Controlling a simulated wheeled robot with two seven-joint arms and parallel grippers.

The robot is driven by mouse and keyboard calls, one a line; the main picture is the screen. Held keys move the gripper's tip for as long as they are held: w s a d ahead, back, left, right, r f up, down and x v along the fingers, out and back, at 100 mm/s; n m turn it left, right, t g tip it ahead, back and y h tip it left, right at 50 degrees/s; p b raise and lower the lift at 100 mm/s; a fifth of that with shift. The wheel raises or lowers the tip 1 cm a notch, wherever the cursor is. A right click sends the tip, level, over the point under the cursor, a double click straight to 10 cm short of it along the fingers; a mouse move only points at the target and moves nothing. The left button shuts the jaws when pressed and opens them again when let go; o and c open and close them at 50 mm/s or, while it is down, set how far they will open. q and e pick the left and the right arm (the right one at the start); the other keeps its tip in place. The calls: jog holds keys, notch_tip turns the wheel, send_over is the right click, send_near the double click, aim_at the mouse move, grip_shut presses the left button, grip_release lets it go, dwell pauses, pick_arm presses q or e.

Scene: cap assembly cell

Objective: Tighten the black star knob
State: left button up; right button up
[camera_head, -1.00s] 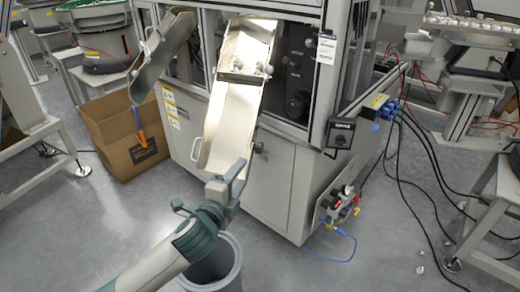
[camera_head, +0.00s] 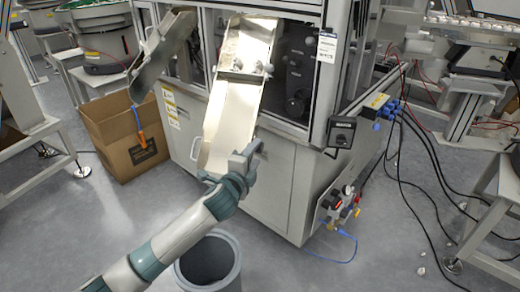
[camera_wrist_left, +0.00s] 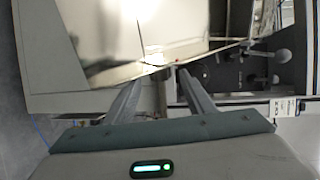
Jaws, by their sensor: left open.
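I cannot pick out a clearly black star knob. Small grey knobs (camera_head: 268,70) sit at the upper right edge of the pale metal chute (camera_head: 228,117). Rounded knob-like parts (camera_wrist_left: 283,54) show at the right in the left wrist view, against a dark panel. My left gripper (camera_head: 254,147) is at the lower right edge of the chute, where it covers a small fitting. In the left wrist view its two fingers (camera_wrist_left: 160,78) are apart, with nothing clearly held between them; the chute (camera_wrist_left: 110,35) lies just beyond them. My right gripper is not in view.
A machine cabinet (camera_head: 270,180) stands behind the gripper. A grey bin (camera_head: 232,279) is on the floor below my arm. A cardboard box (camera_head: 102,129) stands at the left under a second chute (camera_head: 160,55). Cables (camera_head: 420,150) hang at the right.

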aim_at(258, 151)
pick_arm(q)
jog(key=shift+x, duration=2.75)
jog(key=shift+c, duration=0.3)
jog(key=shift+s, duration=0.1)
jog(key=c, duration=1)
